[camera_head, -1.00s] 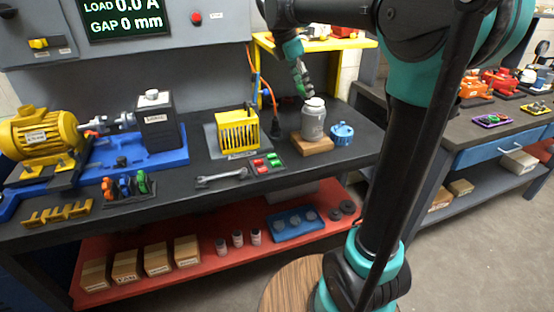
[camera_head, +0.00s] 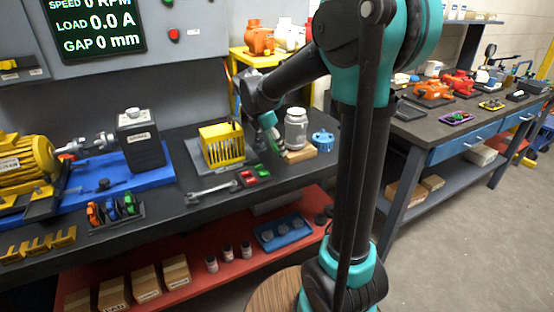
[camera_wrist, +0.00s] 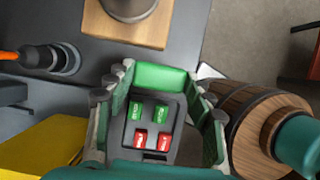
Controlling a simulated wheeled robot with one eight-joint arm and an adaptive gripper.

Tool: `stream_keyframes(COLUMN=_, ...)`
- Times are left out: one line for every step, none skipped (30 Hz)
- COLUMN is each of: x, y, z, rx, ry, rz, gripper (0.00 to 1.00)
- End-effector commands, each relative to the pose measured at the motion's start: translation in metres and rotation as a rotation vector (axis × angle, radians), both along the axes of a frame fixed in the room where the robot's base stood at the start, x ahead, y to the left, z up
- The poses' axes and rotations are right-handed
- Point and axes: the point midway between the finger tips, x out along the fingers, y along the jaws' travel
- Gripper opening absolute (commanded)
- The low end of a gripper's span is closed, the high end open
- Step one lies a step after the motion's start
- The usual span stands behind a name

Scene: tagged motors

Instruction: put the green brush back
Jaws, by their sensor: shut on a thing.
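My gripper (camera_wrist: 160,95) is shut on the green brush (camera_wrist: 160,77), a plain bright-green block held across the fingertips in the wrist view. Below it lies a small dark tray (camera_wrist: 157,155) with green pieces (camera_wrist: 135,111) and red pieces (camera_wrist: 163,141), seen between my fingers. In the head view my gripper (camera_head: 275,145) points down just left of the grey jar and a little above and right of the tray (camera_head: 243,183). The held brush is mostly hidden there by the fingers. I cannot tell the exact height above the tray.
The grey jar (camera_head: 296,130) stands on a wooden block (camera_head: 300,156), close on the right, with a blue lidded pot (camera_head: 322,140) beside it. A yellow cage (camera_head: 222,146) is close on the left. A wrench (camera_head: 212,192) lies in front.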

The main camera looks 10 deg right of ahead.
Motion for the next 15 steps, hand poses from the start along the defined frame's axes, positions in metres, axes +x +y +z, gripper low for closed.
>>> stream_keyframes(x=0.000, y=0.000, z=-0.008, rx=0.000, ry=0.000, rz=0.000, gripper=0.26)
stream_keyframes(x=0.000, y=0.000, z=-0.012, rx=0.000, ry=0.000, rz=0.000, gripper=0.26)
stream_keyframes(x=0.000, y=0.000, z=-0.015, rx=0.000, ry=0.000, rz=0.000, gripper=0.26)
stream_keyframes(x=0.000, y=0.000, z=-0.017, rx=0.000, ry=0.000, rz=0.000, gripper=0.26)
stream_keyframes(x=0.000, y=0.000, z=-0.019, rx=0.000, ry=0.000, rz=0.000, gripper=0.26)
stream_keyframes(x=0.000, y=0.000, z=-0.021, rx=0.000, ry=0.000, rz=0.000, gripper=0.26)
stream_keyframes(x=0.000, y=0.000, z=-0.023, rx=0.000, ry=0.000, rz=0.000, gripper=0.26)
stream_keyframes(x=0.000, y=0.000, z=-0.026, rx=0.000, ry=0.000, rz=0.000, gripper=0.26)
stream_keyframes(x=0.000, y=0.000, z=-0.031, rx=0.000, ry=0.000, rz=0.000, gripper=0.26)
stream_keyframes(x=0.000, y=0.000, z=-0.036, rx=0.000, ry=0.000, rz=0.000, gripper=0.26)
stream_keyframes(x=0.000, y=0.000, z=-0.040, rx=0.000, ry=0.000, rz=0.000, gripper=0.26)
stream_keyframes(x=0.001, y=0.000, z=-0.046, rx=0.000, ry=0.000, rz=0.000, gripper=0.26)
stream_keyframes(x=0.001, y=0.000, z=-0.049, rx=0.000, ry=0.000, rz=0.000, gripper=0.26)
stream_keyframes(x=0.000, y=0.000, z=-0.052, rx=0.000, ry=0.000, rz=0.000, gripper=0.26)
stream_keyframes(x=0.000, y=0.000, z=-0.055, rx=0.000, ry=0.000, rz=0.000, gripper=0.26)
